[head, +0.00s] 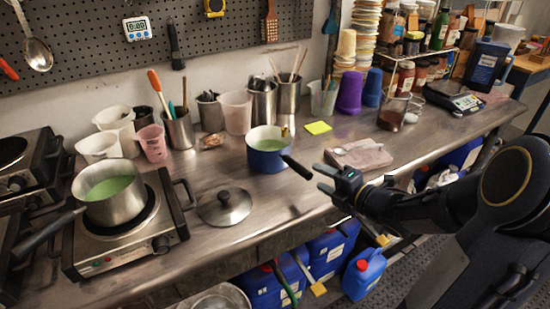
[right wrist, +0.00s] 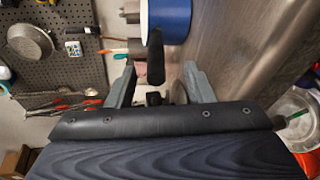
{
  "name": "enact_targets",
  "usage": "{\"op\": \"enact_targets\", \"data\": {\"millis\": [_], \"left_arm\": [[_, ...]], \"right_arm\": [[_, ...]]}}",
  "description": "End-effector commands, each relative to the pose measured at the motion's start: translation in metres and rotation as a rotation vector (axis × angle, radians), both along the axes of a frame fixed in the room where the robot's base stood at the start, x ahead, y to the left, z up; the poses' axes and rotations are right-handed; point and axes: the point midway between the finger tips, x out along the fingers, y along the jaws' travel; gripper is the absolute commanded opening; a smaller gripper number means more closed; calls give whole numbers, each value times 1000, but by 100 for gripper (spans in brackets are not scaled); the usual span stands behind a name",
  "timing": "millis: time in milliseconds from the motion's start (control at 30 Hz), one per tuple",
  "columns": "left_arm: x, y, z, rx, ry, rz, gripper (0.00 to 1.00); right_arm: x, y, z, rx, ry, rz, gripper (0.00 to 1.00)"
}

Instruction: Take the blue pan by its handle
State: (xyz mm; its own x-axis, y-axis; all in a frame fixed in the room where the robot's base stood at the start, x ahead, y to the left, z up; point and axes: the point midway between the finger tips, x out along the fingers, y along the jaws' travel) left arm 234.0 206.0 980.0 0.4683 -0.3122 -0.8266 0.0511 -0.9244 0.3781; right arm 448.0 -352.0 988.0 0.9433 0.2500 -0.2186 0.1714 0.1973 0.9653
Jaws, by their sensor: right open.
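The blue pan (head: 265,160) stands on the metal bench with pale green liquid in it. Its black handle (head: 297,168) points right and toward the bench's front edge. My right gripper (head: 321,178) is open just off the handle's end. In the right wrist view the blue pan (right wrist: 170,22) is at the top, and its handle (right wrist: 155,58) reaches down toward the space between my open fingers (right wrist: 160,82). No finger clearly touches the handle. My left gripper is not in view.
A steel pot (head: 112,205) of green liquid sits on a hot plate (head: 120,255) at left. A lid (head: 224,206) lies left of the pan. A stone slab (head: 358,156) with a spoon lies behind my gripper. Blue jugs (head: 330,250) stand under the bench.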

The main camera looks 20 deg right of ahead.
Motion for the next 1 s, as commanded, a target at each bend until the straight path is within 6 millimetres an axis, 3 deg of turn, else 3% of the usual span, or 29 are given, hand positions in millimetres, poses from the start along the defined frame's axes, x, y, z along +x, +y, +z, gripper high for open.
{"op": "enact_targets", "data": {"millis": [600,867,1000], "left_arm": [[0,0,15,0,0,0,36],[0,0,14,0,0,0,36],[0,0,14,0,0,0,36]], "right_arm": [[68,28,-10,-9,-6,18,48],[72,28,-11,-10,-8,17,48],[72,28,-11,-10,-8,17,33]]}}
